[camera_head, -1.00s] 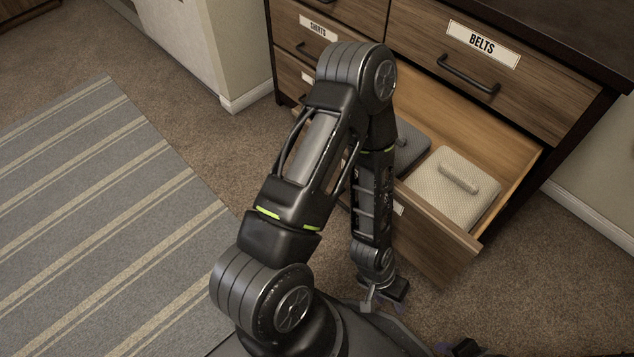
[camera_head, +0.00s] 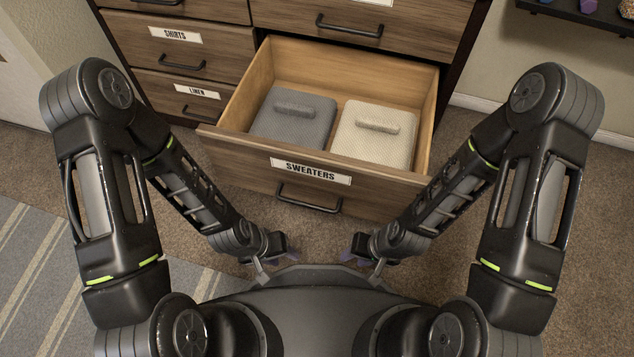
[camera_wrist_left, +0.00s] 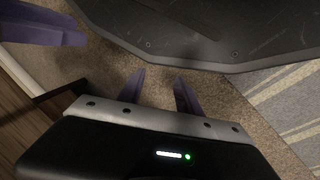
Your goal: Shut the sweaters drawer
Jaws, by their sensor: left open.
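The sweaters drawer (camera_head: 262,166) is pulled out of the dresser in the head view. Its front carries a SWEATERS label (camera_head: 311,171) and a dark bar handle (camera_head: 309,199). A grey folded sweater (camera_head: 291,125) and a cream one (camera_head: 372,145) lie inside, side by side. My left gripper (camera_head: 287,251) is low in front of the drawer, left of the handle and apart from it. In the left wrist view its purple fingers (camera_wrist_left: 160,90) are spread with nothing between them. My right gripper (camera_head: 350,257) is low, right of the handle; its jaw opening is unclear.
The shirts drawer (camera_head: 175,59) and linen drawer (camera_head: 194,103) on the left are shut, as is the drawer above (camera_head: 361,25). A striped rug (camera_head: 40,275) lies at the lower left. A dark shelf (camera_head: 580,14) is at the upper right. Carpet is clear before the drawer.

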